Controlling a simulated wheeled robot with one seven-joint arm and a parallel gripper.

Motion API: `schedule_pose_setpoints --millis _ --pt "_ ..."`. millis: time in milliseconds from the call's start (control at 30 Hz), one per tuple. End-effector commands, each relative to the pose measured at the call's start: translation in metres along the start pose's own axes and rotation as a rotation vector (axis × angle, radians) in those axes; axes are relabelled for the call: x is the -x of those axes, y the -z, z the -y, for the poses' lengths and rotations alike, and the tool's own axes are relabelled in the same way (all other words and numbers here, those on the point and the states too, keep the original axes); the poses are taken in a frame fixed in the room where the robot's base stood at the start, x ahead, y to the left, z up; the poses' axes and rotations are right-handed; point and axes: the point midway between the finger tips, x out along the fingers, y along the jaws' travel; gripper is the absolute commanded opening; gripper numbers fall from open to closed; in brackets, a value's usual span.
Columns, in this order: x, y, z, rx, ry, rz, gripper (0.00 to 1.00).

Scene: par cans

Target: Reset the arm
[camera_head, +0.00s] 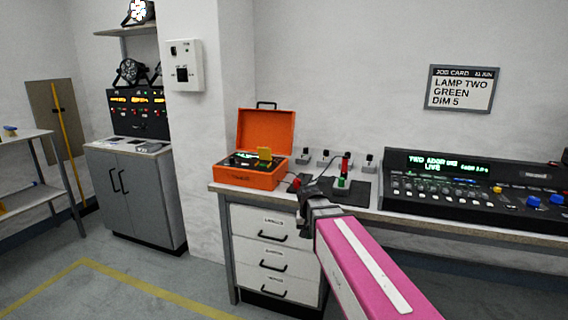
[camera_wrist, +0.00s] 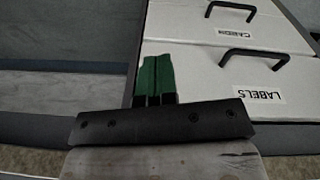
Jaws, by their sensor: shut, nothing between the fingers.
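My pink arm reaches up from the lower right in the head view. My gripper (camera_head: 304,216) is at its end, in front of the bench's front edge and near the top of the drawer unit (camera_head: 275,252). In the wrist view the two green-faced fingers (camera_wrist: 156,60) lie side by side, shut, with nothing between them. Beyond them are the white drawer fronts (camera_wrist: 215,68) with black handles, one labelled LABELS. Part of the bench's edge is hidden behind my gripper and arm.
An open orange case (camera_head: 262,174) stands on the bench (camera_head: 385,212). Beside it are small switch blocks (camera_head: 304,156) and red and green pieces on a dark mat. A lighting console (camera_head: 470,186) fills the right. A grey cabinet (camera_head: 135,195) stands left; the floor before it is clear.

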Motion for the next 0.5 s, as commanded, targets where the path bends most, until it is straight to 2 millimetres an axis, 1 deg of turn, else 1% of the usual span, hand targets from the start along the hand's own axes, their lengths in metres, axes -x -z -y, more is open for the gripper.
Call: schedule_pose_setpoints --millis 33,100,233,300,400,500 --pt "-0.016 -0.018 -0.016 0.007 0.002 0.016 0.0" --pt "-0.035 -0.035 -0.032 0.025 0.009 0.032 0.0" --pt "-0.067 -0.068 -0.06 0.053 0.024 0.059 0.0" --pt "-0.081 -0.084 -0.073 0.067 0.032 0.07 0.0" --pt "-0.096 -0.103 -0.086 0.083 0.043 0.083 0.0" --pt "-0.105 -0.115 -0.094 0.094 0.05 0.091 0.0"
